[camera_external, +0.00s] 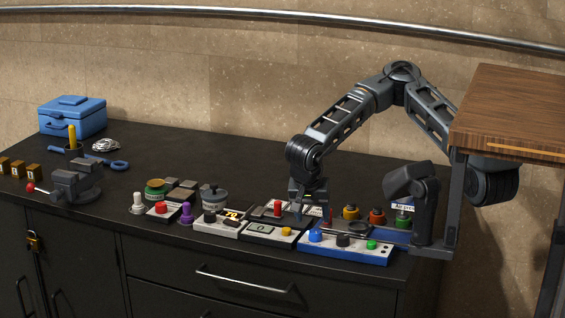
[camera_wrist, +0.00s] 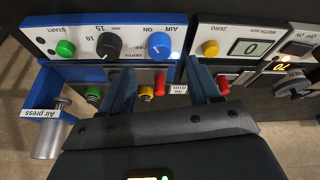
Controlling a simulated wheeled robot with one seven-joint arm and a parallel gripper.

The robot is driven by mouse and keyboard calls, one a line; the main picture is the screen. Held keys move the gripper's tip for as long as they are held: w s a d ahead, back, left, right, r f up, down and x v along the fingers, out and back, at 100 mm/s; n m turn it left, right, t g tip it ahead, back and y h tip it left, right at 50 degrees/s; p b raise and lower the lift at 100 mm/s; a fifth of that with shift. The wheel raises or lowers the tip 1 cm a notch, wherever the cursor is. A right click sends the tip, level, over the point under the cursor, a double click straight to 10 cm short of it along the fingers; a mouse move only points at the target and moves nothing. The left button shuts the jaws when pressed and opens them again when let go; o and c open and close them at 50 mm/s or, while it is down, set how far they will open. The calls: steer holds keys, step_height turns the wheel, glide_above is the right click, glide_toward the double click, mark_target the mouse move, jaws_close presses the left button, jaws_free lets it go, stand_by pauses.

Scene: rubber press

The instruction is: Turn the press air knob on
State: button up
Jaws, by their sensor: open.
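The press air knob (camera_wrist: 159,46) is a round blue knob on the white front panel of the blue press base, beside AIR, ON and OFF lettering. Its pointer is too small to read. In the external view, the blue knob (camera_external: 315,236) is on the left of the press panel. My gripper (camera_external: 312,207) points down just behind and above it. In the wrist view, the fingers of my gripper (camera_wrist: 163,78) are spread apart with nothing between them. The blue knob lies beyond the fingertips, between their lines, and I see no contact.
The dark depth knob (camera_wrist: 108,46) and green START button (camera_wrist: 65,48) share the panel. The width unit (camera_external: 269,233) adjoins on the left. The press column (camera_external: 424,210) rises on the right. Coloured pots (camera_external: 376,216) stand behind. Counter in front is narrow.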

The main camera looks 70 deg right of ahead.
mark_target(315, 231)
steer(key=x, duration=0.6)
